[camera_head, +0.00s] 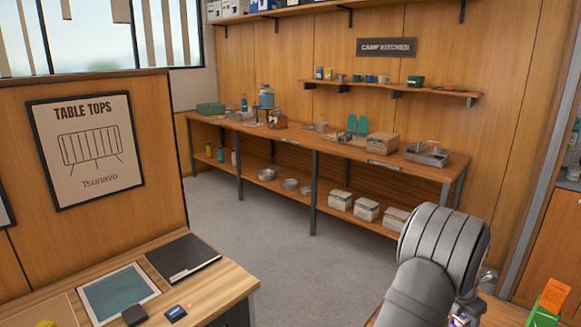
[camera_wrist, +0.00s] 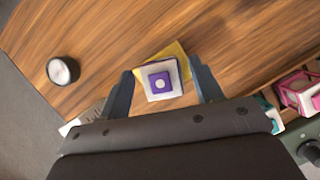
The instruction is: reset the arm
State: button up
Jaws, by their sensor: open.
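My gripper (camera_wrist: 160,88) shows in the wrist view with its two dark fingers spread apart. It points down over a wooden table top (camera_wrist: 120,35). A small stack lies between and beyond the fingertips: a white block with a purple square top (camera_wrist: 160,80) over a yellow piece (camera_wrist: 176,50). I cannot tell whether the fingers touch it. In the head view my grey arm fills the lower right, and the gripper itself is not clearly visible there.
A round white-topped object (camera_wrist: 62,71) stands left on the table. Pink-framed boxes (camera_wrist: 298,92) are at the right. In the head view, a long workbench (camera_head: 340,150) with camp goods lines the back wall, and a counter (camera_head: 215,273) stands at lower left. Grey floor between is clear.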

jog(key=v, duration=1)
jog(key=x, duration=1.1)
jog(key=shift+f, duration=0.35)
jog(key=shift+w+d+r, duration=0.1)
jog(key=shift+d+r, duration=0.1)
jog(key=shift+r, duration=0.15)
notch_tip(320, 180, up, 3)
jog(key=shift+r, duration=0.2)
jog(key=s+d+r, duration=0.2)
jog(key=s+r, duration=0.5)
jog(key=s, duration=0.5)
jog(key=w+a+f+m+g, duration=0.1)
jog(key=a+m+g, duration=0.1)
jog(key=a+m, duration=0.4)
jog(key=w+a+f+m+g, duration=0.1)
jog(key=a+m+g, duration=0.1)
jog(key=a+m, duration=0.5)
jog(key=shift+w+a+f+g+y, duration=0.3)
jog(key=shift+a+f+g+y, duration=0.1)
jog(key=shift+a, duration=2.45)
